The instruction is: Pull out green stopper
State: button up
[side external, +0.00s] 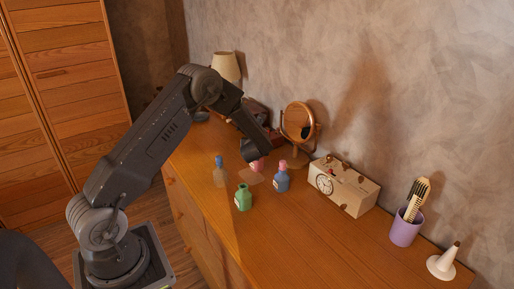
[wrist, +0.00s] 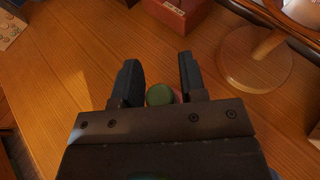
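The green stopper (wrist: 160,95) shows as a round green top between my fingers in the wrist view, with a bit of pink beside it. In the side view my gripper (side external: 254,154) points down over a pink bottle (side external: 257,166) and hides its top. My gripper's two fingers also show in the wrist view (wrist: 160,78); they stand apart, one on each side of the stopper, with a gap visible at the left finger. The stopper's contact with the fingers is not clear.
A green bottle (side external: 243,200), a blue bottle (side external: 281,180) and a clear bottle with a blue top (side external: 219,172) stand close by on the wooden cabinet (side external: 270,245). A round mirror (side external: 298,122), a clock box (side external: 344,187) and a purple cup (side external: 405,230) stand along the wall.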

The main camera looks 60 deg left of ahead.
jog(key=c, duration=0.6)
jog(key=shift+r, duration=0.15)
jog(key=shift+c, duration=0.2)
